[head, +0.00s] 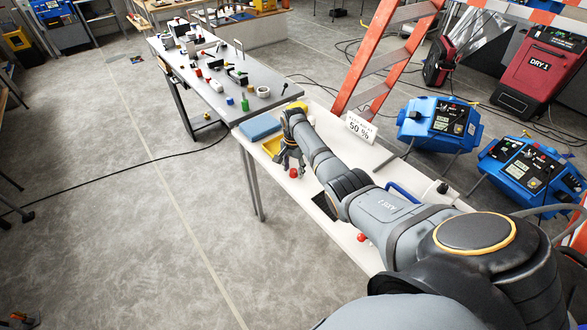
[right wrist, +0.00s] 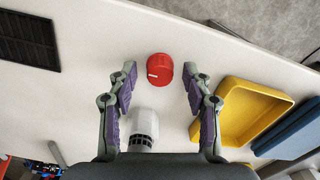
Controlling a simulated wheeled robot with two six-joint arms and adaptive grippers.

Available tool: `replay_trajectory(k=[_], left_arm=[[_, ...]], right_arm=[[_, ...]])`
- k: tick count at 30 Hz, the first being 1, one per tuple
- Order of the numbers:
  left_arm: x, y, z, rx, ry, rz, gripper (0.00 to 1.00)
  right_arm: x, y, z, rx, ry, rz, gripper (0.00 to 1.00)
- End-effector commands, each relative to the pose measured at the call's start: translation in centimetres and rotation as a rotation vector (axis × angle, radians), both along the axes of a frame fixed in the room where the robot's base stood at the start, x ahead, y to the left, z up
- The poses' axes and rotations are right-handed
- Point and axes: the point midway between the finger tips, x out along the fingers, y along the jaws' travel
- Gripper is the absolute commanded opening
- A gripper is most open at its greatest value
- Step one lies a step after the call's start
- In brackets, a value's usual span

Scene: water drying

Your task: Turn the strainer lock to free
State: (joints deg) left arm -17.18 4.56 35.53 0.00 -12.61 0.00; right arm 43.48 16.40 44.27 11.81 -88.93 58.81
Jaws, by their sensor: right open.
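A red round knob (right wrist: 160,68) with a short white mark on its left side, apparently the strainer lock, stands on the white bench top in the right wrist view. A pale ribbed fitting (right wrist: 143,124), which may be the strainer, sits close to it, nearer my palm. My right gripper (right wrist: 159,77) is open, with one finger on each side of the red knob and gaps between. In the head view the same gripper (head: 289,163) points down over the white bench, beside the red knob (head: 293,173). My left gripper is not in view.
A yellow tray (right wrist: 235,137) and a blue pad (right wrist: 288,134) lie right of the gripper in the wrist view; a black grille (right wrist: 27,38) lies left. In the head view, a grey table (head: 215,100) with small parts adjoins the bench, and a "50 %" sign (head: 361,127) stands behind my arm.

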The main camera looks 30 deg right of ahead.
Motion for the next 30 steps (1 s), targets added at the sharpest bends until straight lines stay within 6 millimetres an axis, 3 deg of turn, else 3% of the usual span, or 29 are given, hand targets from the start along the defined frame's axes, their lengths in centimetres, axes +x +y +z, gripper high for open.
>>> replay_trajectory(k=[3, 14, 23, 30], left_arm=[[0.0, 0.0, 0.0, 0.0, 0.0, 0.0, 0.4], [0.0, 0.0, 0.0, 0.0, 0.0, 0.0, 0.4], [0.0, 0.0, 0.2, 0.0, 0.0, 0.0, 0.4], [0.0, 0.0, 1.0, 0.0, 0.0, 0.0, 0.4]], right_arm=[[0.0, 0.0, 0.0, 0.0, 0.0, 0.0, 0.49], [0.0, 0.0, 0.0, 0.0, 0.0, 0.0, 0.0], [0.0, 0.0, 0.1, 0.001, 0.001, 0.028, 0.0], [0.0, 0.0, 0.2, 0.001, 0.001, 0.157, 0.0]])
